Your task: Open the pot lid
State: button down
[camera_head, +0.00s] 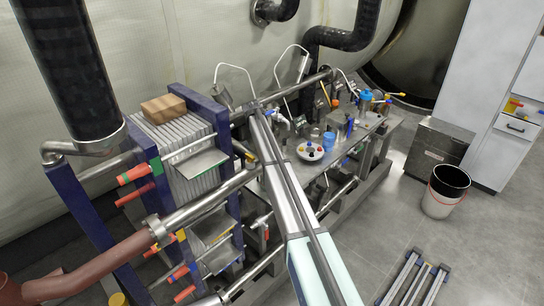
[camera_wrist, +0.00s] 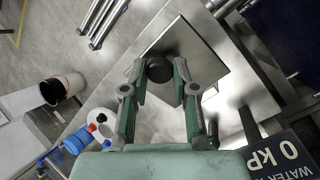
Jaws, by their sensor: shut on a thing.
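In the wrist view, my gripper (camera_wrist: 160,75) has its two green-grey fingers closed around a round dark knob (camera_wrist: 159,69). The knob appears to belong to a flat, shiny, square metal plate (camera_wrist: 205,62), which looks like the pot lid. I cannot tell whether the plate rests on something or is raised. The pot body under it cannot be made out. In the head view my arm reaches up the middle of the picture, and the gripper and knob cannot be made out there.
A white dish with coloured knobs (camera_head: 310,151) and a blue cup (camera_head: 329,139) stand on the metal bench. A dark panel reading "0 KP" (camera_wrist: 285,155) is close to my gripper. A bucket (camera_head: 445,190) and metal rails (camera_head: 413,280) are on the floor.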

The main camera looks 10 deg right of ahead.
jog(key=shift+w+a+r, duration=0.1)
jog(key=shift+w, duration=0.1)
jog(key=shift+g, duration=0.3)
jog(key=c, duration=0.9)
grip_release()
